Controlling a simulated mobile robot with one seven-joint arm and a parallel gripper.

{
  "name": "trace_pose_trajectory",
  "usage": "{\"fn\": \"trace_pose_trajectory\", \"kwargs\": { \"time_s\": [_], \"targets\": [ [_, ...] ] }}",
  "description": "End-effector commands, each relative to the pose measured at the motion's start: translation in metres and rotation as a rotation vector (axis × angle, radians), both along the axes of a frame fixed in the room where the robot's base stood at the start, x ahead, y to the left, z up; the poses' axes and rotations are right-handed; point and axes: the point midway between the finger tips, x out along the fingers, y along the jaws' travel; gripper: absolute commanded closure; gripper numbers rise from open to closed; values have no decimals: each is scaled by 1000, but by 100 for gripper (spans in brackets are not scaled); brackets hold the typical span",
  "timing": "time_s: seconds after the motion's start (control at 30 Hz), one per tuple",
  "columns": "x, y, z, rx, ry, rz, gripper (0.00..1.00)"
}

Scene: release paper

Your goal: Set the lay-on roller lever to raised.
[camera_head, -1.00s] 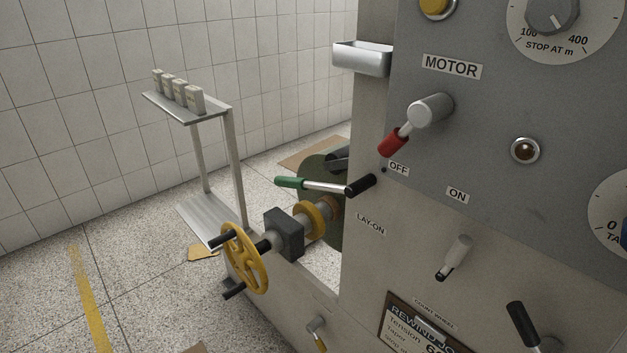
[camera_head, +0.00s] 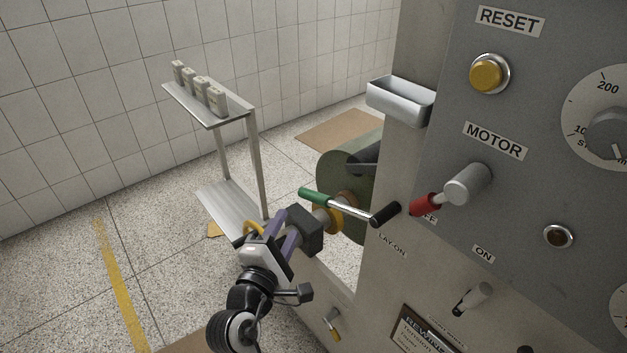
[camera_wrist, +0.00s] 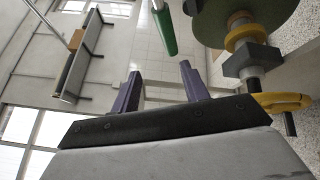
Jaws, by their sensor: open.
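The lay-on roller lever has a green grip (camera_head: 314,196), a silver shaft and a black hub (camera_head: 385,214) above the LAY-ON label (camera_head: 392,245). It points left and slightly up from the hub. My gripper (camera_head: 272,226) is open and empty, below and left of the green grip in the head view. In the wrist view the green grip (camera_wrist: 165,30) lies just beyond the gap between my purple fingertips (camera_wrist: 160,68). No contact shows.
A dark block (camera_head: 306,230) and rewind shaft are close beside my gripper. The red motor lever (camera_head: 425,204) is right of the black hub. A metal stand (camera_head: 257,165) with small blocks on top is behind. A metal tray (camera_head: 400,100) juts from the panel above.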

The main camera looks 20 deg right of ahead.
Motion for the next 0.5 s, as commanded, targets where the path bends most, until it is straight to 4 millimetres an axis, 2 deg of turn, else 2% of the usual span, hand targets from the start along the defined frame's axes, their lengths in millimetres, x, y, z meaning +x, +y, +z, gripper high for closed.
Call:
{"fn": "trace_pose_trajectory", "kwargs": {
  "time_s": [0.03, 0.13, 0.5],
  "targets": [
    [-6, -10, -4, -20, 33, -36, 55],
    [-9, -19, -9, -39, 61, -66, 55],
    [8, -33, -14, -35, 54, -66, 55]
  ]
}}
